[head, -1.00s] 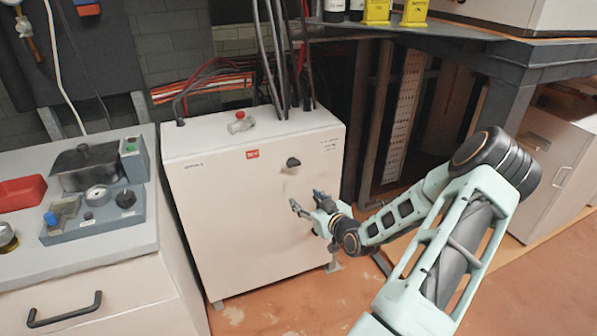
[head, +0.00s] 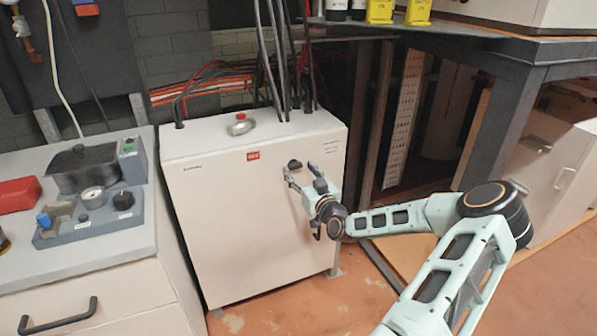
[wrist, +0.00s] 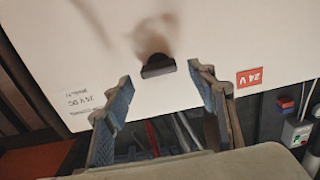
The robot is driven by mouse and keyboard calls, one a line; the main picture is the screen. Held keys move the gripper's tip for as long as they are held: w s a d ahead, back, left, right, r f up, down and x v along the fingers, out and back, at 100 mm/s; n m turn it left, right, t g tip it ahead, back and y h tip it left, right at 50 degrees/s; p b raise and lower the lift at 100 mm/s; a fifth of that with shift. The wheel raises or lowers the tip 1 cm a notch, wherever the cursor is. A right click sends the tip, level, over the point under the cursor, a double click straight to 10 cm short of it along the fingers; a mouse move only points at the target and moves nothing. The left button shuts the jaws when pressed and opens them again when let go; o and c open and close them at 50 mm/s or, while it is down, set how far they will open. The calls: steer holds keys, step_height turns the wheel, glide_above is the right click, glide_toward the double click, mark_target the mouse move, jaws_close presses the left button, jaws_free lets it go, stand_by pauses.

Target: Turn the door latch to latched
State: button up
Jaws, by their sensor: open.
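The door latch (head: 295,164) is a small dark knob on the upper right of the white cabinet's front (head: 240,215). In the wrist view the latch (wrist: 157,66) shows as a dark half-round shape between and beyond the fingertips, apart from both. My gripper (head: 300,172) is open and empty, with its fingertips close to the latch in the head view. It also shows in the wrist view (wrist: 163,85), with one finger on each side. I cannot tell from the knob's shape whether it is latched.
Black cables (head: 270,60) rise from the cabinet top, by a red-capped fitting (head: 240,124). A grey bench (head: 100,240) stands left, and a dark table (head: 500,60) right. The floor in front is clear.

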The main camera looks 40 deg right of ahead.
steer(key=shift+w+d, duration=0.15)
steer(key=shift+w, duration=0.5)
steer(key=c, duration=1.2)
steer(key=shift+o, duration=0.2)
